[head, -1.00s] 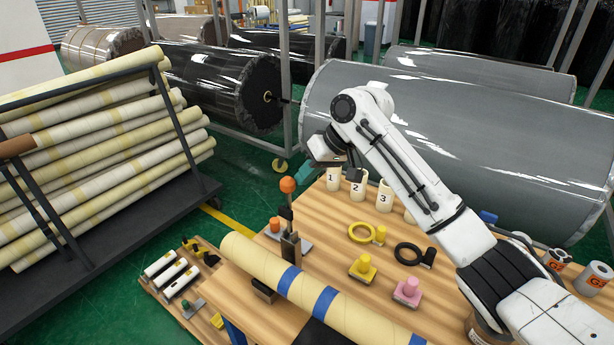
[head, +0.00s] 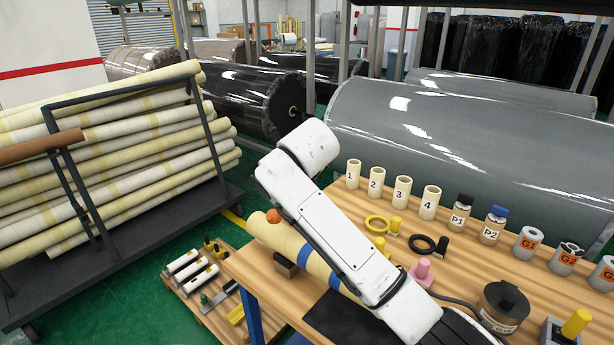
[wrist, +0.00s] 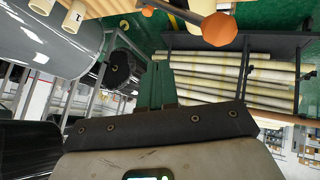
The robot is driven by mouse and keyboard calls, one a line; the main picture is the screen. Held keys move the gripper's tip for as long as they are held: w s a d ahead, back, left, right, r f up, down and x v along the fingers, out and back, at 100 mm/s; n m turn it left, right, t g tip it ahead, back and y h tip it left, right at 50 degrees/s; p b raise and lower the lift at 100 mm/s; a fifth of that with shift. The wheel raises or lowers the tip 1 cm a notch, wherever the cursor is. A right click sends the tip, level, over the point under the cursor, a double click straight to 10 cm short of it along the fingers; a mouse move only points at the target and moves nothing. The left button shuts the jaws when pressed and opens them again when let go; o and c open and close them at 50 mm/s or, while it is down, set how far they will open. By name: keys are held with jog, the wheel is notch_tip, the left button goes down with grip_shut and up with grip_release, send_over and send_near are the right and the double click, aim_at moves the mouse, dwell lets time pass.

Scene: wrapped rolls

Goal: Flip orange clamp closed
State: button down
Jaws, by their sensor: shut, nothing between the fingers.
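The orange clamp's ball knob (head: 274,216) shows at the left edge of my arm in the head view, near the far end of the tan roll. My arm hides the clamp's base and most of its lever. In the wrist view the orange ball (wrist: 219,30) is large at the upper right, on a lever running up and left. A smaller orange part (wrist: 147,11) shows at the top edge. My gripper (wrist: 155,68) has green fingers pressed together and empty, below and left of the ball and apart from it. The head view does not show the fingers.
The tan roll with blue bands (head: 285,240) lies along the wooden table (head: 470,255). Numbered cups (head: 402,192), a yellow ring (head: 377,224), a black ring (head: 421,244) and a pink-knobbed piece (head: 422,272) stand to the right. A rack of rolls (head: 120,165) is at the left.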

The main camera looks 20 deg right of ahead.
jog(key=s+a+f+n+t+h+b, duration=0.1)
jog(key=s+a+f+t+h+b, duration=0.1)
jog(key=f+b, duration=0.4)
jog(key=s+a+f+n+t+h+b, duration=0.1)
jog(key=s+a+f+t+h+b, duration=0.1)
jog(key=a+f+b, duration=0.3)
notch_tip(320, 180, down, 2)
jog(key=shift+s+f+n+t+h+b, duration=0.3)
jog(key=shift+s+n+t+b, duration=0.1)
jog(key=shift+s+t+b, duration=0.2)
